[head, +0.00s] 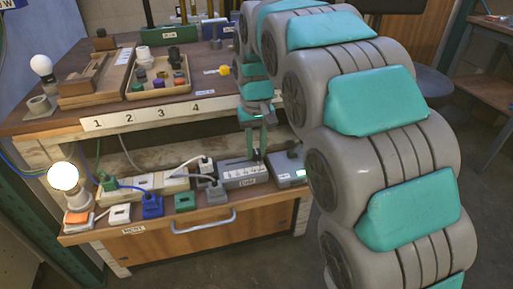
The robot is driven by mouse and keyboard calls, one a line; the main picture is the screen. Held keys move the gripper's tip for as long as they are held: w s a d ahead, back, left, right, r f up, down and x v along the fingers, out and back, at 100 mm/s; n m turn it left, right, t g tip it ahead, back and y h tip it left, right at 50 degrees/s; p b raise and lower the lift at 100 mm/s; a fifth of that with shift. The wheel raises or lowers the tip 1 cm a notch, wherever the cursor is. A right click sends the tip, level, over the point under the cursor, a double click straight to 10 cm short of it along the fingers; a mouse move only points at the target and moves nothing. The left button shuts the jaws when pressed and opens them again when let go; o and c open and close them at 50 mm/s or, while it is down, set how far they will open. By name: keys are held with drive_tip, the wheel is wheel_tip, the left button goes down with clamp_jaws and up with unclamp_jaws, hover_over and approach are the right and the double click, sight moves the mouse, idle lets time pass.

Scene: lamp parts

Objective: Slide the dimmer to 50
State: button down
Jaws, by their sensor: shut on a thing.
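The dimmer (243,173) is a grey box with a pale label on its front, on the right part of the lower shelf. A small dark slider knob (256,156) stands up at the right part of its top. My gripper (256,149) points down from above, with its teal fingers shut on the knob. The fingers partly hide the knob, and the scale is too small to read. A bulb (63,177) at the left end of the lower shelf is glowing.
A grey box with a small green display (288,170) stands just right of the dimmer. White plugs and a power strip (163,185) with cables lie to its left. The upper worktop (140,117) overhangs behind. My arm covers much of the right side.

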sight(241, 161)
drive_tip(key=a, duration=0.2)
drive_tip(key=s+a, duration=0.1)
drive_tip(key=a, duration=0.1)
drive_tip(key=c, duration=0.7)
unclamp_jaws()
drive_tip(key=shift+d, duration=0.1)
drive_tip(key=shift+r, duration=0.1)
drive_tip(key=shift+r+b, duration=0.35)
drive_tip(key=shift+r, duration=3.5)
